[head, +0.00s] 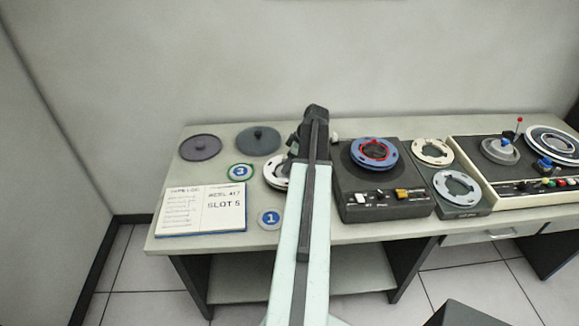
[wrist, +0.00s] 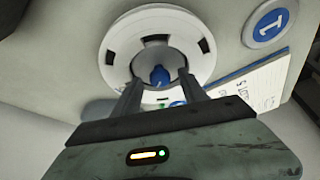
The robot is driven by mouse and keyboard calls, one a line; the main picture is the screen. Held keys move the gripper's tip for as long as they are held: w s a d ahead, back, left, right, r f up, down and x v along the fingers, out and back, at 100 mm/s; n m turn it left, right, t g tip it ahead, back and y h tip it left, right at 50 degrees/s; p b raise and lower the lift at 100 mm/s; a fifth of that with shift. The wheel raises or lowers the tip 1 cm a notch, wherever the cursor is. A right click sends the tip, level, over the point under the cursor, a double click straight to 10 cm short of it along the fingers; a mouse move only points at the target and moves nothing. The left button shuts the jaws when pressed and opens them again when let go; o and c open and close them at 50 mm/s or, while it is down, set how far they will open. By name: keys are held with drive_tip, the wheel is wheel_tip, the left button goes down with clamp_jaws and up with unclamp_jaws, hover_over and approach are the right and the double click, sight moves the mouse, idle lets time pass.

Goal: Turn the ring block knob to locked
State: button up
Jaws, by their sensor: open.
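The ring block shows in the wrist view as a round white ring (wrist: 118,62) with dark slots around it. A blue knob (wrist: 160,76) stands at its centre. In the head view, part of the white ring (head: 274,176) shows left of my arm, which hides the rest and the knob. My gripper (wrist: 159,82) is open, with one finger on each side of the blue knob as the wrist view sees it. I cannot tell whether the fingers touch it. A small green mark (wrist: 177,104) shows between the fingers, below the knob.
An open logbook (head: 202,211), a disc marked 1 (head: 269,219) and a disc marked 3 (head: 240,172) lie nearby. Two dark discs lie behind. A tape unit (head: 385,205) with a blue reel stands right of my arm, and a larger console (head: 500,175) further right.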

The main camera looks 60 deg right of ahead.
clamp_jaws()
drive_tip(key=shift+d, duration=0.3)
drive_tip(key=shift+a, duration=0.3)
drive_tip(key=shift+m, duration=0.4)
drive_tip(key=m, duration=0.1)
drive_tip(key=m+h, duration=0.1)
drive_tip(key=m, duration=0.1)
drive_tip(key=m+h, duration=0.1)
drive_tip(key=shift+a+m, duration=0.3)
drive_tip(key=m+h, duration=0.1)
drive_tip(key=m, duration=0.3)
drive_tip(key=shift+w+a+m+g+h, duration=0.1)
drive_tip(key=shift+a+m+g+h, duration=0.05)
drive_tip(key=shift+m+g+h, duration=0.2)
drive_tip(key=shift+w+a+m+g+h, duration=0.1)
drive_tip(key=shift+m+g+h, duration=0.4)
drive_tip(key=shift+m, duration=1.35)
